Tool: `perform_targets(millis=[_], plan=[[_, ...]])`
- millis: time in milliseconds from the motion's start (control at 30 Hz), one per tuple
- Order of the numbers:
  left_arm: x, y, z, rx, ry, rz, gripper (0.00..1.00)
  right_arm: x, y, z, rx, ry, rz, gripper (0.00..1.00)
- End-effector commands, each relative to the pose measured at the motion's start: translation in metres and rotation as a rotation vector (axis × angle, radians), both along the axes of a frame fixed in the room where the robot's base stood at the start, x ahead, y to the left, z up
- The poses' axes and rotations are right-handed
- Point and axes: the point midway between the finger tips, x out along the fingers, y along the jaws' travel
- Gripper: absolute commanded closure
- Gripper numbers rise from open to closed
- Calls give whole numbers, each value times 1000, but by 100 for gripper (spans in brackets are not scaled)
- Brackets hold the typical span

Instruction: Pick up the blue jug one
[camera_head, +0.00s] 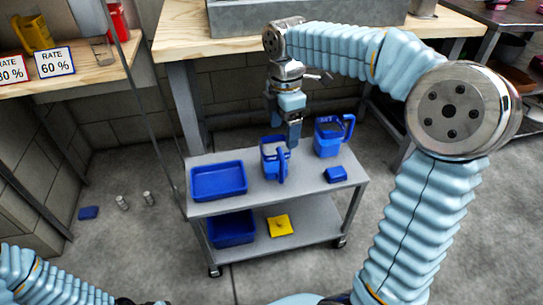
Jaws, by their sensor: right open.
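Two blue jugs stand on the top shelf of a grey cart (320,195). The middle jug (271,163) is upright with its handle toward me. The other blue jug (327,139) stands to its right, with pale lettering near its rim and its handle on the right. My right gripper (293,142) points down at the middle jug's right rim, and its fingertips overlap that rim in the picture. It is open; whether it touches the jug I cannot tell. My left arm shows at the lower left, and its gripper is not clearly visible.
A blue tray (218,168) and a small blue block (335,174) share the top shelf. The lower shelf holds a blue bin (231,243) and a yellow item (279,225). A wooden workbench (185,45) stands behind. Small items lie on the floor at left.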

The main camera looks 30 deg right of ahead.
Motion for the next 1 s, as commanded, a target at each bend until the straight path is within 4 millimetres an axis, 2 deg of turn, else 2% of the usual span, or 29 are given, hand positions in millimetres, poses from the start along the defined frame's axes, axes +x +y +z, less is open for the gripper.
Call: perform_targets(millis=[33, 200, 433, 633, 767, 967, 1000], plan=[[0, 1, -5, 1, 0, 1, 57, 0, 0, -15, 0, 5, 0, 22], [1, 3, -11, 4, -2, 5, 57, 0, 1, -46, 1, 3, -1, 22], [2, 4, -14, 5, -3, 7, 57, 1, 2, -66, 0, 2, 0, 22], [1, 3, -21, 4, -1, 6, 57, 5, 5, -99, 1, 3, -1, 22], [1, 3, -22, 3, -1, 5, 57, 5, 6, -109, 1, 1, -1, 22], [1, 3, -22, 3, -1, 5, 57, 6, 5, -110, 1, 0, -1, 22], [1, 3, -22, 3, -1, 5, 57, 5, 5, -110, 1, 0, -1, 25]])
